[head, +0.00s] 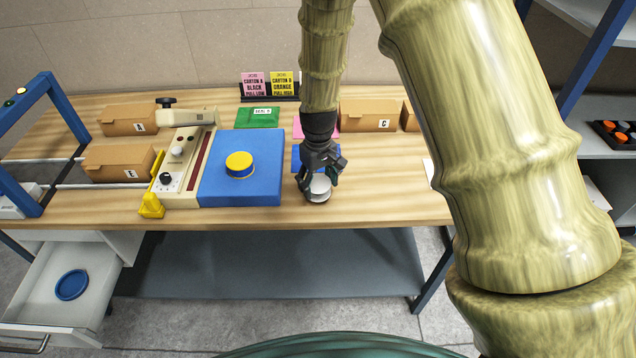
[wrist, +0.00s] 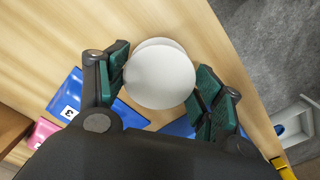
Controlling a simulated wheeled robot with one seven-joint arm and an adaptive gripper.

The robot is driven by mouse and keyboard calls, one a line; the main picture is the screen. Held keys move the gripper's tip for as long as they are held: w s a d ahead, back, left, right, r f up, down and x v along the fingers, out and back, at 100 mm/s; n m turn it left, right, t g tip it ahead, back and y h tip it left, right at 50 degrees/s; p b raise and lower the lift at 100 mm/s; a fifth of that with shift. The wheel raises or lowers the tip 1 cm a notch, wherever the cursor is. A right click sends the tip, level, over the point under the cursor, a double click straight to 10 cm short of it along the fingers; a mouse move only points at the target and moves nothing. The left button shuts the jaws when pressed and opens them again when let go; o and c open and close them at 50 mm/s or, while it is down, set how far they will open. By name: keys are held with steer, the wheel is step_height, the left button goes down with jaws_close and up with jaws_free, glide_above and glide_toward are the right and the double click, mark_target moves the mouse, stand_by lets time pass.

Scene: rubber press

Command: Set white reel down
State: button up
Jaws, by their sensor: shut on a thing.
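The white reel (head: 319,192) is between the fingers of my gripper (head: 319,184), near the table's front edge and right of the blue block. In the wrist view the white reel (wrist: 160,78) shows as a round white face with a second pale rim just beyond it. The green finger pads of my gripper (wrist: 163,72) close on it from both sides. The reel looks upright over bare wood. Whether its underside touches the table (head: 390,205) cannot be told.
A blue sheet (head: 298,160) lies just behind the reel, with a pink sheet (head: 301,128) and green sheet (head: 258,117) farther back. The blue block (head: 218,185) with a yellow-topped disc (head: 239,163) is left. Carton C (head: 368,116) stands behind. Table to the right is clear.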

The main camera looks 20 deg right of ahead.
mark_target(318, 183)
steer(key=shift+f, duration=0.8)
steer(key=shift+f, duration=0.15)
steer(key=o, duration=1.1)
step_height(318, 183, up, 12)
steer(key=b, duration=0.3)
steer(key=shift+b, duration=0.4)
